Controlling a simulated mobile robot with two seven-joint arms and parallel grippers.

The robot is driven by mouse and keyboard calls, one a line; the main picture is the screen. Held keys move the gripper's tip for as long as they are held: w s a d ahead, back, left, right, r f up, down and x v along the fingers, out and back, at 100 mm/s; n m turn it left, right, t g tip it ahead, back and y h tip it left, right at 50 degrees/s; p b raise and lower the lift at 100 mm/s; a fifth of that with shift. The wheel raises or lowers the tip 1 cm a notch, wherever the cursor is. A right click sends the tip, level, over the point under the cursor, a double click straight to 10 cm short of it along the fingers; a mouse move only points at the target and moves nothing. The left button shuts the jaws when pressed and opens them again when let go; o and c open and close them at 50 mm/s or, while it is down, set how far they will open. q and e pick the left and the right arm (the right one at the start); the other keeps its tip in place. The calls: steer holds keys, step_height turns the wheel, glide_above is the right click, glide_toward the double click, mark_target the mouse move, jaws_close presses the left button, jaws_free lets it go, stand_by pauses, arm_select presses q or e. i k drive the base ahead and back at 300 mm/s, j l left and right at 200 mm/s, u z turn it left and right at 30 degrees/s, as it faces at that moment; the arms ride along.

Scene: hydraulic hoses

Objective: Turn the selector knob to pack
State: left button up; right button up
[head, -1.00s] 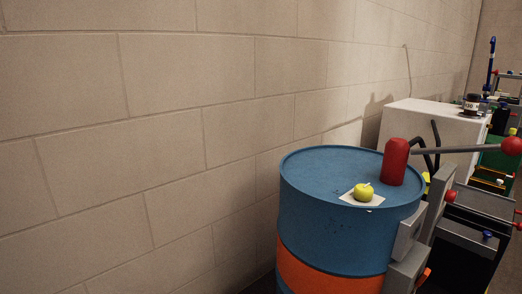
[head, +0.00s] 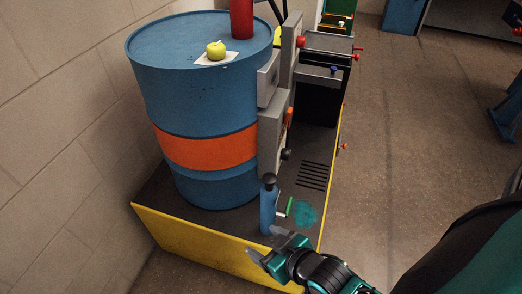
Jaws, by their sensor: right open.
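Grey control boxes (head: 270,128) stand at the right side of the blue drum. I cannot tell which of these is the selector knob, and no pack marking is readable. My right gripper (head: 267,244) is low in the head view, open and empty, its fingers pointing up and left. In the picture it is below the boxes, close to a small blue cylinder. My left gripper is out of view.
The blue drum (head: 200,90) with an orange band stands on a black, yellow-edged platform (head: 190,235). The blue cylinder (head: 268,210) has a black top and a green lever (head: 289,206) beside a teal patch (head: 306,214). Open floor (head: 410,120) lies right.

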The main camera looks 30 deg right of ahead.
mark_target(301, 42)
steer(key=z, duration=1.4)
steer(key=l+z, duration=0.15)
steer(key=z, duration=0.2)
steer(key=l+z, duration=0.15)
steer(key=z, duration=0.25)
steer(key=i+l+z, duration=0.25)
steer(key=l+z, duration=0.2)
steer(key=i+l+z, duration=0.3)
steer(key=z, duration=0.15)
steer(key=i+u, duration=0.25)
steer(key=u, duration=0.15)
steer(key=i+l+u, duration=0.1)
steer(key=u, duration=0.3)
steer(key=i+l+u, duration=0.2)
steer(key=i+u, duration=0.2)
steer(key=u, duration=0.4)
steer(key=i+u, duration=0.15)
steer(key=u, duration=0.2)
steer(key=l+u, duration=0.1)
steer(key=u, duration=0.3)
steer(key=i+u, duration=0.1)
steer(key=u, duration=0.25)
